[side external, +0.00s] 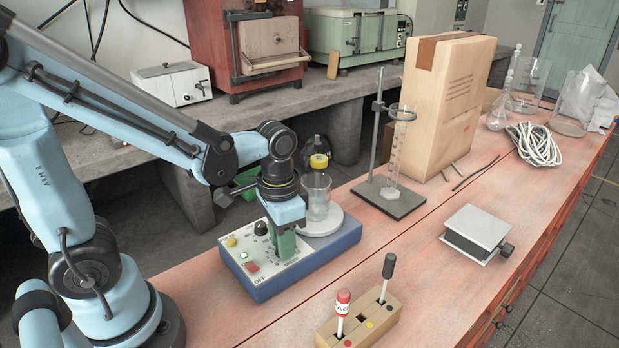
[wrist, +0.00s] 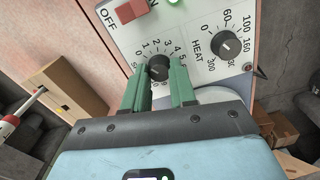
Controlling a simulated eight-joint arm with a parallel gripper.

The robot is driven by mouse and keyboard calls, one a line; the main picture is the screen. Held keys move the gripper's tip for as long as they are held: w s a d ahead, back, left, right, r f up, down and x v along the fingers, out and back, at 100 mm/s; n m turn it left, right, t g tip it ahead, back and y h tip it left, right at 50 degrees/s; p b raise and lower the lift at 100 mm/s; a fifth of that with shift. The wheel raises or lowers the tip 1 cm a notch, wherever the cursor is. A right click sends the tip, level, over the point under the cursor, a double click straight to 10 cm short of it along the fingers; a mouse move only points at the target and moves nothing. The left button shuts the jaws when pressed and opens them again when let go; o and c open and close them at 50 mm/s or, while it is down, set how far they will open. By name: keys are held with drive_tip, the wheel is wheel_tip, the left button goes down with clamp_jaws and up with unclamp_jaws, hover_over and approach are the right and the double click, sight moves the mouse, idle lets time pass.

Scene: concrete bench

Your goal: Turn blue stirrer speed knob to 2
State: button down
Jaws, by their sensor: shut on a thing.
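The blue stirrer (side external: 312,269) stands on the bench with a light sloping control panel. In the wrist view its black speed knob (wrist: 158,68) sits under a printed scale of small numerals, with 1 to 5 readable. My gripper (wrist: 159,82) has its two green fingers on either side of this knob, shut on it. In the side view my gripper (side external: 283,243) points down onto the panel and hides the speed knob. The knob's pointer direction is too small to tell. The black heat knob (wrist: 228,43) is to the right, clear of the fingers.
A glass beaker (side external: 316,200) stands on the stirrer's round plate (side external: 325,222), close behind my gripper. A red switch (wrist: 131,10) and a lit green lamp (wrist: 174,2) are on the panel. A wooden block (side external: 358,322) holding screwdriver-like tools stands in front. Bench to the right is partly clear.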

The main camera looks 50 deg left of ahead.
drive_tip(key=shift+m, duration=0.3)
drive_tip(key=m, duration=0.9)
drive_tip(key=shift+d, duration=0.1)
idle(0.4)
drive_tip(key=c, duration=0.9)
unclamp_jaws()
wheel_tip(320, 180, up, 12)
